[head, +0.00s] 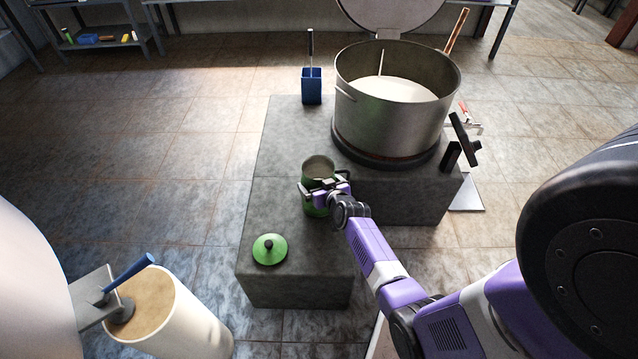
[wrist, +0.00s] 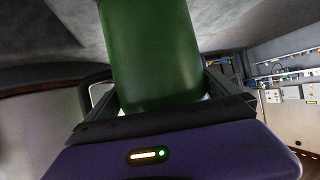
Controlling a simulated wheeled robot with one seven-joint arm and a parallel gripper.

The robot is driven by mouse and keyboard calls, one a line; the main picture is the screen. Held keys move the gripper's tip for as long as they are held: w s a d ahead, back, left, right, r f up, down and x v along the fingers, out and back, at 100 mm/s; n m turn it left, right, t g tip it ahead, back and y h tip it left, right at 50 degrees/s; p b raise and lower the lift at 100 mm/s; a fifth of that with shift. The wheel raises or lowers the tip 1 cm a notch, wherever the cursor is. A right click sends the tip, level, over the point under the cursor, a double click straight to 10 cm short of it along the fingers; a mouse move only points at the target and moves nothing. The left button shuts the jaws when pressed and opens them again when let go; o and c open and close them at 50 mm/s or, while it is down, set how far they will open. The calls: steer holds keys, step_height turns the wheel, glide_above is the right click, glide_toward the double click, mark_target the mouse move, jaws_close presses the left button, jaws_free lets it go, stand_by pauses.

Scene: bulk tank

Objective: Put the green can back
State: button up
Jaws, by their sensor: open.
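The green can (head: 318,169) stands upright on the grey stone block, in front of the big steel tank. It has an open top, and a handle shows at its right side. Its green lid (head: 270,249) with a dark knob lies apart on the front left part of the block. My gripper (head: 322,187) is at the can, with its open jaws on either side of the body. In the wrist view the can (wrist: 151,55) fills the space between the jaws, and I cannot tell whether they touch it. My gripper hides part of the can's middle.
The steel tank (head: 390,125) with its raised lid stands behind on the block (head: 285,150). A blue holder (head: 312,88) with an upright handle is at the back left. A white cylinder (head: 180,310) with a tan top stands at the lower left. Clear block surface surrounds the lid.

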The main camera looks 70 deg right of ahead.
steer(key=s+a+r+n+t+y+p, duration=0.15)
steer(key=s+a+r, duration=0.3)
steer(key=a, duration=0.55)
steer(key=s+a+r+n+t+y+p, duration=0.15)
steer(key=s+a+r, duration=0.3)
steer(key=a, duration=0.45)
steer(key=s+a+r+n+p, duration=0.15)
steer(key=s+a+r, duration=0.3)
steer(key=a, duration=0.55)
steer(key=s+a+r+n+t+y, duration=0.1)
steer(key=s+a+r, duration=0.3)
steer(key=r, duration=0.5)
steer(key=s+a+r+n+t+y, duration=0.1)
steer(key=s+a+r+n+y, duration=0.2)
steer(key=a+r, duration=0.6)
steer(key=shift+s+a+r+n+t+y+b, duration=0.2)
steer(key=shift+s+a+n+t+y+b, duration=0.15)
steer(key=shift+s+y, duration=0.6)
steer(key=shift+s, duration=0.15)
step_height(320, 180, up, 11)
steer(key=p, duration=1.1)
